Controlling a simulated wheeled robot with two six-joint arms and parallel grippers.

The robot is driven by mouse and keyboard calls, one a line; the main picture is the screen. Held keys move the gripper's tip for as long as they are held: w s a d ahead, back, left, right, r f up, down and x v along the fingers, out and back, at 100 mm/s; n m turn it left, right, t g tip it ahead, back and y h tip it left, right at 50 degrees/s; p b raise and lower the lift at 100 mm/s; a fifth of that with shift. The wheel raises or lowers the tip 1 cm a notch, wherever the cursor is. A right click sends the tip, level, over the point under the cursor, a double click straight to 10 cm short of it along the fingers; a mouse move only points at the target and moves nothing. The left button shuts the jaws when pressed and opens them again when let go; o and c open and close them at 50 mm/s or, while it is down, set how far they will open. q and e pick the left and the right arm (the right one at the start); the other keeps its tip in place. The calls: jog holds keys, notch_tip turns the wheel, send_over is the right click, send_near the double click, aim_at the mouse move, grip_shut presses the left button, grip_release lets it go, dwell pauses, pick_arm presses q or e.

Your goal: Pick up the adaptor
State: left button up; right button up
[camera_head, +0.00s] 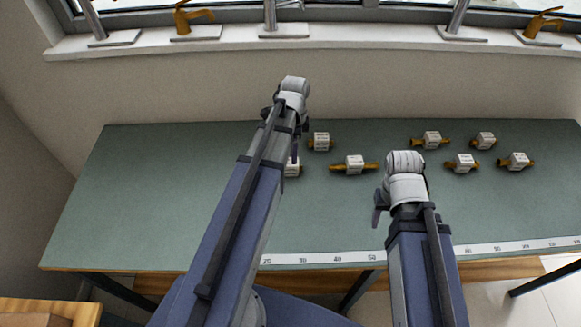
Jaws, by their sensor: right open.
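Several brass fittings with white labels lie on the green bench top (150,190); the labels are too small to read, so I cannot tell which one is the adaptor. One fitting (320,142) and a longer one (354,166) lie between my two arms. Another (292,170) is partly hidden by my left arm. My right gripper (379,207) is open above the bench, nearer the front than the fittings, with part of it hidden by its own wrist. My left gripper (294,153) is mostly hidden behind its arm, close to the partly hidden fitting.
More labelled fittings lie at the right: two at the back (432,140) (485,141) and two nearer (462,163) (515,161). A white ruler strip (320,259) runs along the front edge. Taps stand on the windowsill (350,36) behind. The bench's left part is clear.

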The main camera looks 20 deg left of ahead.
aim_at(290, 161)
pick_arm(q)
jog(key=shift+f+b, duration=1.25)
jog(key=shift+f, duration=0.1)
jog(key=f+b, duration=0.3)
jog(key=a+f+b, duration=0.1)
jog(key=f+b, duration=0.1)
jog(key=shift+s+f, duration=0.1)
jog(key=shift+s, duration=0.25)
pick_arm(e)
notch_tip(290, 161, down, 8)
pick_arm(q)
jog(key=shift+d, duration=0.1)
pick_arm(e)
jog(key=shift+r, duration=0.1)
pick_arm(q)
grip_shut()
